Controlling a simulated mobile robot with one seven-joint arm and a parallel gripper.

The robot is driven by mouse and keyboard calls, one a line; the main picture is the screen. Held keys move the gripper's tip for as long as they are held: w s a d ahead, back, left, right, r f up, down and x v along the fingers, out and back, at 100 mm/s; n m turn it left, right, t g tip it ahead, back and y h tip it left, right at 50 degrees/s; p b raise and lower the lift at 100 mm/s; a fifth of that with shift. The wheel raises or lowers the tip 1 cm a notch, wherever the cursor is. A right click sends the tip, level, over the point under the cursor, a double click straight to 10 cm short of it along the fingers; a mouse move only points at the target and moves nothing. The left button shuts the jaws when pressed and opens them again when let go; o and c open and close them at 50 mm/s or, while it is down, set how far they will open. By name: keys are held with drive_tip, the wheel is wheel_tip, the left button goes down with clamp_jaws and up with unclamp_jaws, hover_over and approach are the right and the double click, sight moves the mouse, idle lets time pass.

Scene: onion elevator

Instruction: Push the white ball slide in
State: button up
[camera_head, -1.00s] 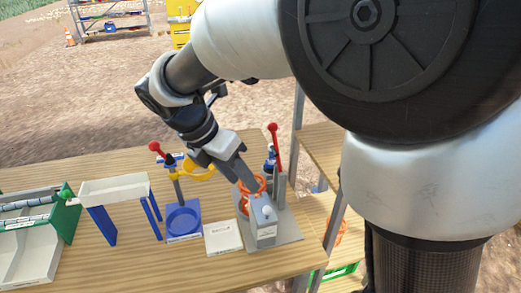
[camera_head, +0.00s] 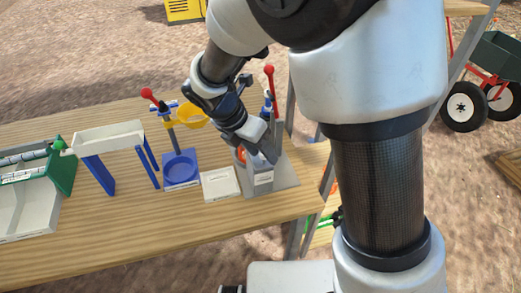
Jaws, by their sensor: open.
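A grey box (camera_head: 262,182) with a label on its front stands on a flat grey plate (camera_head: 287,172) near the right end of the wooden table. The white ball is not clearly visible; my gripper covers the top of the box. My gripper (camera_head: 266,155) points down to the right, at or just above the box's top. I cannot tell whether it touches the box. It is open, with no object seen in it. Orange parts (camera_head: 240,155) show partly behind the gripper.
A red-knobbed lever (camera_head: 269,78) rises right behind my gripper. Left are a white square plate (camera_head: 220,184), a blue dish stand (camera_head: 180,168) with a yellow ring (camera_head: 193,115), and a white trough (camera_head: 107,137).

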clamp_jaws()
drive_tip(key=shift+w+a+r+p, duration=0.1)
drive_tip(key=shift+w+a+p, duration=0.25)
drive_tip(key=shift+w, duration=0.5)
drive_tip(key=shift+w+a+f+p, duration=0.15)
drive_tip(key=shift+w+p, duration=0.25)
drive_tip(key=shift+w, duration=0.4)
drive_tip(key=shift+w+a+r+p, duration=0.15)
drive_tip(key=shift+w+a+p, duration=0.2)
drive_tip(key=shift+w, duration=0.5)
drive_tip(key=shift+d, duration=0.1)
drive_tip(key=shift+o, duration=0.2)
unclamp_jaws()
wheel_tip(320, 180, up, 6)
drive_tip(key=p, duration=0.5)
